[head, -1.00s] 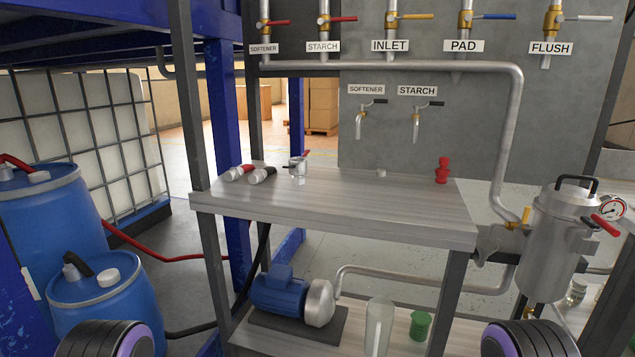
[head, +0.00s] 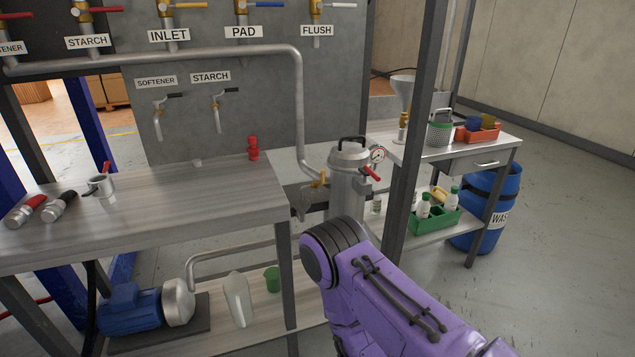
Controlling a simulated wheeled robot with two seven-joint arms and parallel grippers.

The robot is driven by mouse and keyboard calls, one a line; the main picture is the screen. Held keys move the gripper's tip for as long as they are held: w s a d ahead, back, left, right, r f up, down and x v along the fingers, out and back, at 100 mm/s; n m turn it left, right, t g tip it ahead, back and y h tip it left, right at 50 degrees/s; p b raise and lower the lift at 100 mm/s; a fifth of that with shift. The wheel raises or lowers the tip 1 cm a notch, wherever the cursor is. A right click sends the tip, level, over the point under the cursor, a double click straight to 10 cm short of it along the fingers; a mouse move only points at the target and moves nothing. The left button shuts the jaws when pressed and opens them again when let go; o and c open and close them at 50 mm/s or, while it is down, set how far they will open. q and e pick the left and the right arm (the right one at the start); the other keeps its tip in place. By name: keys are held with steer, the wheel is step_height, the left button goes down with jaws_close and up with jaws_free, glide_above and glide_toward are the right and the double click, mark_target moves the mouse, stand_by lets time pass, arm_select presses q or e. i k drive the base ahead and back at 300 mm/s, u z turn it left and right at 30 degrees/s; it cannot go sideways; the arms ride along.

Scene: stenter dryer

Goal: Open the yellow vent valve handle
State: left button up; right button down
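A small yellow handle (head: 321,180) sits on the pipe fitting at the left side of the metal filter vessel (head: 346,190). I cannot tell for sure that it is the vent valve. Another yellow handle (head: 188,5) lies across the INLET valve at the top of the grey panel. The vessel has a black lid handle (head: 352,141), a red handle (head: 370,173) and a pressure gauge (head: 377,154). My purple right arm hides the vessel's lower part. Neither of my grippers is in view.
The workbench (head: 225,194) left of the vessel holds a red fitting (head: 253,148), a metal cup (head: 102,186) and two hose couplings. A dark post (head: 412,135) stands just right of the vessel. A side table (head: 398,150) and a blue drum (head: 507,185) are further right.

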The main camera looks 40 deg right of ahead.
mark_target(322, 181)
steer(key=z, duration=1.35)
steer(key=i, duration=0.2)
steer(key=u, duration=0.05)
